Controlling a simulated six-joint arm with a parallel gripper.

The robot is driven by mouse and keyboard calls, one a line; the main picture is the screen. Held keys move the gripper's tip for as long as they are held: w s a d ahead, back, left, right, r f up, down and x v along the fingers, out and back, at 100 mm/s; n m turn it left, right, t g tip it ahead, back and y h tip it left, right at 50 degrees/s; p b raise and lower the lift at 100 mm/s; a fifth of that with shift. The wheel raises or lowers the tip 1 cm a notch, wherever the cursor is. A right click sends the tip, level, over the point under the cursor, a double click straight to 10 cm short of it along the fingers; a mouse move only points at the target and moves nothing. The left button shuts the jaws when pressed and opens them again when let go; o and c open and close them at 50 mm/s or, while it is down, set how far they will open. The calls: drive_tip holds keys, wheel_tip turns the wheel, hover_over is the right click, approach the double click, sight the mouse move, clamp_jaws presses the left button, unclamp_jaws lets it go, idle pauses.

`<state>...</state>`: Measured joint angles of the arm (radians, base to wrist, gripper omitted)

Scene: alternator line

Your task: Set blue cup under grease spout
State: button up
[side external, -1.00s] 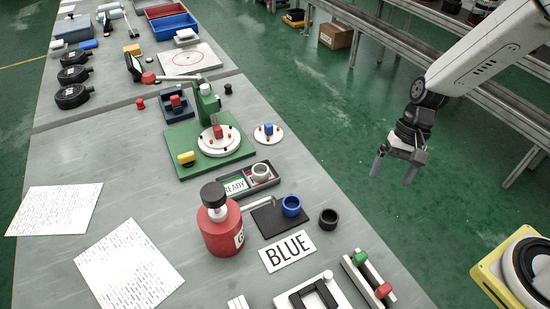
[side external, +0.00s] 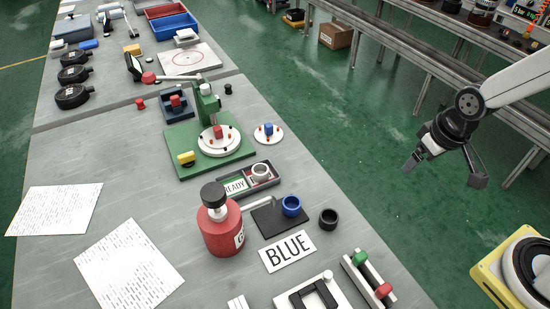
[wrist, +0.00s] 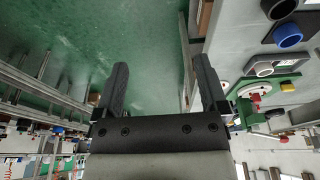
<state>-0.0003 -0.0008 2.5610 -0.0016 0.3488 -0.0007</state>
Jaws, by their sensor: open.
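The blue cup (side external: 291,206) stands upright at the right end of the dark pad (side external: 268,222). It also shows at the upper right of the wrist view (wrist: 288,36). The red grease bottle (side external: 222,234) has a black cap, and its thin pale spout (side external: 257,203) reaches over the pad toward the cup. The spout's tip appears close to the cup's left side; whether it overhangs the rim I cannot tell. My gripper (side external: 444,174) is open and empty over the green floor, well right of the bench and apart from the cup.
A black cup (side external: 328,217) stands right of the blue one. A white cup (side external: 261,171) sits in the READY tray (side external: 238,184). A BLUE sign (side external: 287,251) lies in front of the pad. A green press fixture (side external: 190,165) stands behind. The air between my gripper and bench is clear.

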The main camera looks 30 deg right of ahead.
drive_tip(key=shift+w+a, duration=0.1)
drive_tip(key=shift+w, duration=0.05)
drive_tip(key=c, duration=0.7)
drive_tip(key=shift+w+a+n, duration=0.2)
drive_tip(key=shift+w+n, duration=0.05)
drive_tip(key=shift+n, duration=0.25)
drive_tip(key=c, duration=0.4)
drive_tip(key=w+a+n, duration=0.2)
drive_tip(key=n, duration=0.1)
drive_tip(key=w+a+n+g, duration=0.1)
drive_tip(key=w+a+n, duration=0.1)
drive_tip(key=a+n, duration=0.1)
drive_tip(key=w+a+n, duration=0.2)
drive_tip(key=n, duration=0.1)
drive_tip(key=shift+w+a+f, duration=0.15)
drive_tip(key=shift+a+f, duration=0.1)
drive_tip(key=shift+a, duration=0.1)
clamp_jaws()
drive_tip(key=w+a+f+n+g, duration=0.1)
drive_tip(key=w+a+n, duration=0.2)
drive_tip(key=a+n, duration=0.5)
drive_tip(key=shift+f+g, duration=0.15)
drive_tip(key=shift+g, duration=0.15)
